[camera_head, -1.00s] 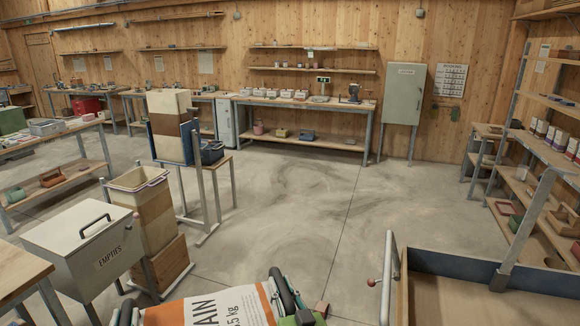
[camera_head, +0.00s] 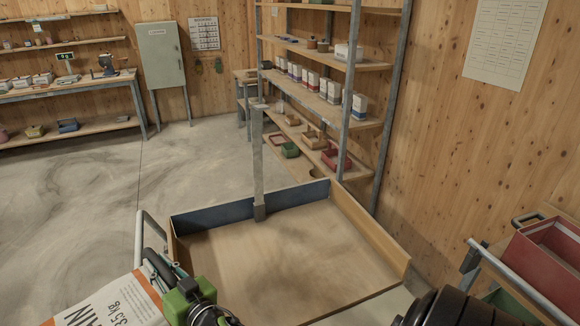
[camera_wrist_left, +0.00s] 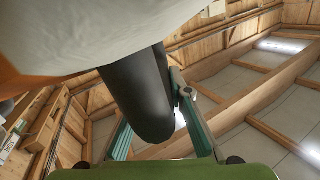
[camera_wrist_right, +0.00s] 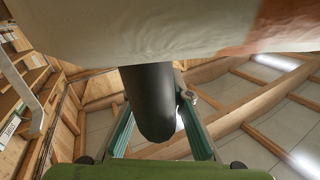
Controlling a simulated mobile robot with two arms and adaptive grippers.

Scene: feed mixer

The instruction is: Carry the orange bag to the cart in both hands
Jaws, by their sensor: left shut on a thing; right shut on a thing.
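The orange and white bag (camera_head: 118,300) shows in part at the lower left of the head view, with printed text on it. My right gripper (camera_head: 163,268) is shut on the bag's near right edge. The cart (camera_head: 290,265) has an empty wooden bed right of the bag. The bag is outside the bed.
A metal handle (camera_head: 139,240) rises at the cart's left side. A blue-grey panel (camera_head: 205,206) closes its far side, with a metal post (camera_head: 257,165) there. Stocked shelves (camera_head: 330,90) stand behind. A red box (camera_head: 545,262) is at right. Open floor (camera_head: 70,200) lies left.

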